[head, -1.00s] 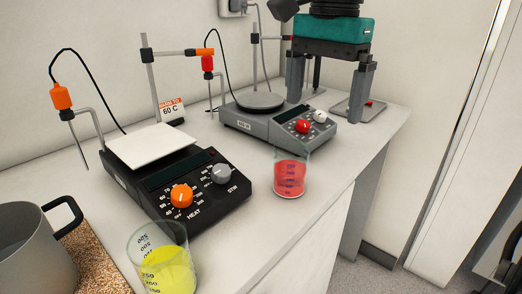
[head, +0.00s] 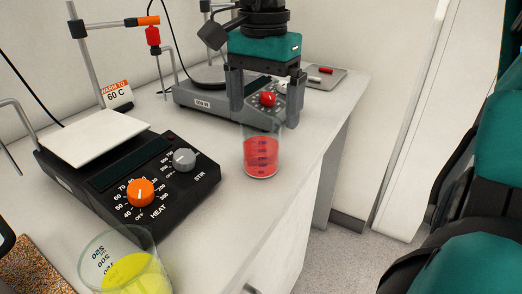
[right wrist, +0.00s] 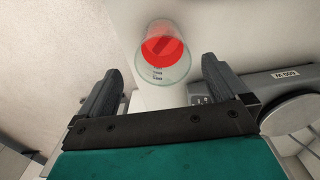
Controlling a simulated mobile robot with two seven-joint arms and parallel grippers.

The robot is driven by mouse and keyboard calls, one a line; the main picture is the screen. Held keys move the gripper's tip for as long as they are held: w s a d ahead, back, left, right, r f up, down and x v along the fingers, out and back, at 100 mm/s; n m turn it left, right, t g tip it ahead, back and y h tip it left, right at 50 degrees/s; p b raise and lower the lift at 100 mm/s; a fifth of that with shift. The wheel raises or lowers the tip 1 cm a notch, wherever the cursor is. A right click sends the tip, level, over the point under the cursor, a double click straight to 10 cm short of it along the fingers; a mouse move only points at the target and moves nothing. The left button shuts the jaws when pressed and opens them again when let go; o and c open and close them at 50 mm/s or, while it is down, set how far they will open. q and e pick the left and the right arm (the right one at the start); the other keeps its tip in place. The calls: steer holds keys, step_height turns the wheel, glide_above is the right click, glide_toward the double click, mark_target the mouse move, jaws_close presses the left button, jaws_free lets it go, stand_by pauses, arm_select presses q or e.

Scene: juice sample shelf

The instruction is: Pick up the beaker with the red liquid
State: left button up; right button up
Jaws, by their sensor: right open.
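The beaker with red liquid (head: 261,158) stands upright on the white bench near its front edge, in front of the grey stirrer. My right gripper (head: 265,118) is open and empty, pointing down, just above and behind the beaker in the head view. In the right wrist view the red beaker (right wrist: 163,55) shows ahead of the open right gripper (right wrist: 160,78), between the lines of its two fingers and apart from them. My left gripper is not in view.
A beaker of yellow liquid (head: 128,265) stands at the front left. A black hotplate (head: 130,175) with an orange knob is left of the red beaker. A grey stirrer (head: 200,97) stands behind, partly hidden by my gripper. A tray (head: 322,80) lies at the back right.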

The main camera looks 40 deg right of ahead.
mark_target(261, 125)
steer(key=f, duration=0.4)
steer(key=shift+w+f+b, duration=0.2)
steer(key=shift+b, duration=0.2)
steer(key=shift+c, duration=0.3)
steer(key=shift+r, duration=0.1)
steer(key=c, duration=1.2)
